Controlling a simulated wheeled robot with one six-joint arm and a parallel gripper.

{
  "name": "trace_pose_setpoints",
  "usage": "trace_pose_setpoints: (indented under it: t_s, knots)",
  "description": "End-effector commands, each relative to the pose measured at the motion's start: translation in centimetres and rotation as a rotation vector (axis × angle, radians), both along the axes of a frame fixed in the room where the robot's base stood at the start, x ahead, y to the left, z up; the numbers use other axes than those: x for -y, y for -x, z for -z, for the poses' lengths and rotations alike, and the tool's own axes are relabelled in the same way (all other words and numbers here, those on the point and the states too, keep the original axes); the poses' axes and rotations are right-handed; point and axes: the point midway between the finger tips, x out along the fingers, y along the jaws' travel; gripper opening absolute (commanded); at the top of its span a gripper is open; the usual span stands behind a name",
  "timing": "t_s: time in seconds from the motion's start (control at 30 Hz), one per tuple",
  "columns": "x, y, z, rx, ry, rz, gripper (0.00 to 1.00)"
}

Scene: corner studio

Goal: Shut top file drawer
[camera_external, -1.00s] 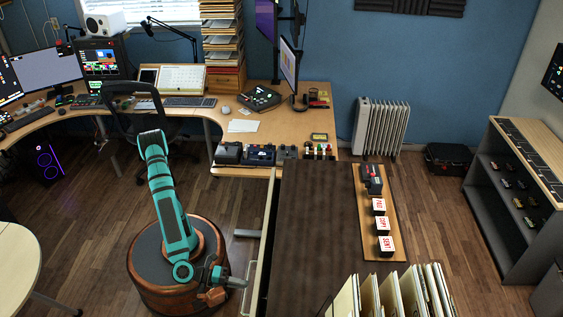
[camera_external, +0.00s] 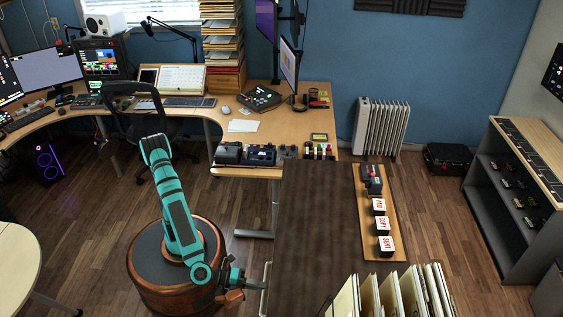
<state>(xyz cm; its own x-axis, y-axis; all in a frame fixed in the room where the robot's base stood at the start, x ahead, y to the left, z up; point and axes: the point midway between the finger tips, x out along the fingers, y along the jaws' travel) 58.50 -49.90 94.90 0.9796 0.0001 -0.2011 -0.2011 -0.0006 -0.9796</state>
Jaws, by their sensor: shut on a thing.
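The file cabinet's dark brown top (camera_external: 315,225) fills the lower middle of the view. At its left edge, low down, a small pale metal handle (camera_external: 265,288) of the top file drawer shows. No gap or open drawer box shows between the cabinet and the floor at its left; the drawer's front face is hidden under the top's edge. My gripper (camera_external: 255,284) reaches right from my arm to this handle and is shut on it. The fingertips are small here and their exact hold is hard to see.
Upright folders (camera_external: 390,295) stand on the cabinet's front end. A wooden board (camera_external: 388,268) with stamp blocks lies along its right side. A desk (camera_external: 280,122) with small devices stands behind.

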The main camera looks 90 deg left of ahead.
Motion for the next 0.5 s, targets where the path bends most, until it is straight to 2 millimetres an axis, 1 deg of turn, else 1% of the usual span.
trace_pose_setpoints:
  t_s: [0.03,0.07,0.1,0.17,0.5]
  knots:
    - [-0.01,-0.18,-0.19,0.003,0.001,-0.001,0.0]
    - [-0.01,-0.18,-0.2,0.003,0.001,-0.001,0.13]
    - [-0.02,-0.18,-0.19,0.003,0.002,-0.001,0.21]
    - [0.0,-0.09,-0.17,0.003,0.001,0.0,0.33]
    - [0.07,0.42,-0.21,0.002,0.001,0.002,0.33]
